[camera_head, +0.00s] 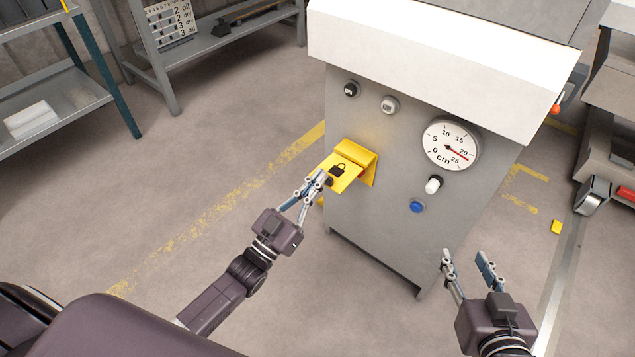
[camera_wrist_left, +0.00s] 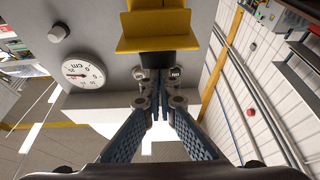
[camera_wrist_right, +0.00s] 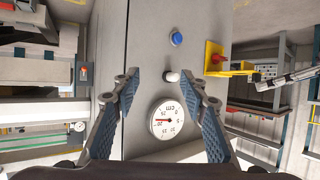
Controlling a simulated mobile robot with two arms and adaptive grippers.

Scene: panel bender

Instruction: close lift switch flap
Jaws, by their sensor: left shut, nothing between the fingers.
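The yellow flap (camera_head: 345,172) with a black padlock mark sticks out from the front of the grey machine, raised off its yellow base. A bit of red shows beneath it, and in the right wrist view a red button (camera_wrist_right: 217,58) shows beside the yellow flap (camera_wrist_right: 238,68). My left gripper (camera_head: 319,177) is shut and empty, its tips at the flap's left outer edge; I cannot tell whether they touch. In the left wrist view the flap (camera_wrist_left: 158,43) lies just beyond the fingertips (camera_wrist_left: 160,78). My right gripper (camera_head: 467,256) is open and empty, below the panel.
The machine panel carries a dial (camera_head: 450,144), a white knob (camera_head: 432,185), a blue button (camera_head: 417,207) and two buttons at upper left, one the black ON button (camera_head: 352,89). A white ledge (camera_head: 440,70) overhangs the panel. Shelves stand at the left; floor between is clear.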

